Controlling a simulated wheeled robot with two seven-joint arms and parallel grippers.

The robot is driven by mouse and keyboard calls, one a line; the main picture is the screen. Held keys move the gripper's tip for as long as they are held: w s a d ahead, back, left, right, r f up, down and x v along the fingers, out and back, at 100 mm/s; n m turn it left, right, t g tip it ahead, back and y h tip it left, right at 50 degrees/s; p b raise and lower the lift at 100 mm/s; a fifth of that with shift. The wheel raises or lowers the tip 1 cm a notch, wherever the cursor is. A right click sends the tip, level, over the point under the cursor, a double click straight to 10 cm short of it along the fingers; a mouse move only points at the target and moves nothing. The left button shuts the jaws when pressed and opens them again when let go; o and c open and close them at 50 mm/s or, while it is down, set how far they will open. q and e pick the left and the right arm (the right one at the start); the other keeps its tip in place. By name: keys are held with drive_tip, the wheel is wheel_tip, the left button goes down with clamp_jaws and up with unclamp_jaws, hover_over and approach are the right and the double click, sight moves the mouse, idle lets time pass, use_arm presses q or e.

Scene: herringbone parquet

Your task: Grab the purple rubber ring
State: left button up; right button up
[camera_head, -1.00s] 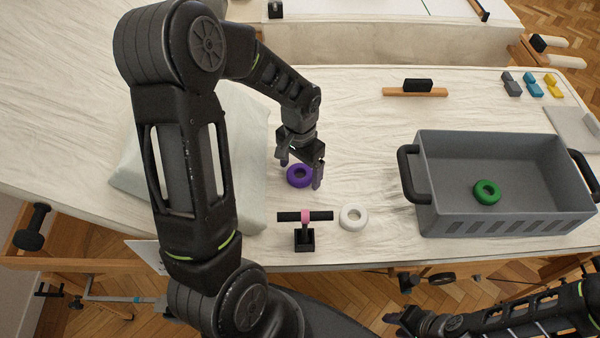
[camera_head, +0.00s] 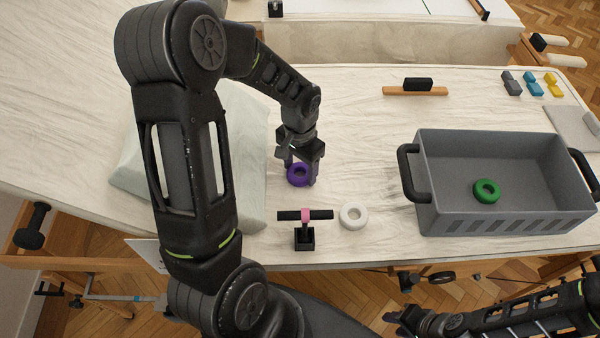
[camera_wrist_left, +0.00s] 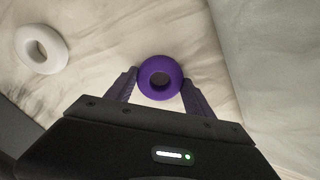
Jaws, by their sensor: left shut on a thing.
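A white ring (camera_head: 353,216) and a black stand with a pink-banded bar (camera_head: 305,217) are near the front edge. A grey crate (camera_head: 440,215) with black handles stands at right, holding a green ring (camera_head: 487,191).

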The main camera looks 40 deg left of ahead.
use_arm(q)
drive_tip(key=c, duration=0.7)
drive_tip(key=shift+c, duration=0.2)
wheel_tip(320, 180, up, 10)
drive_tip(key=shift+b, duration=0.3)
idle(0.4)
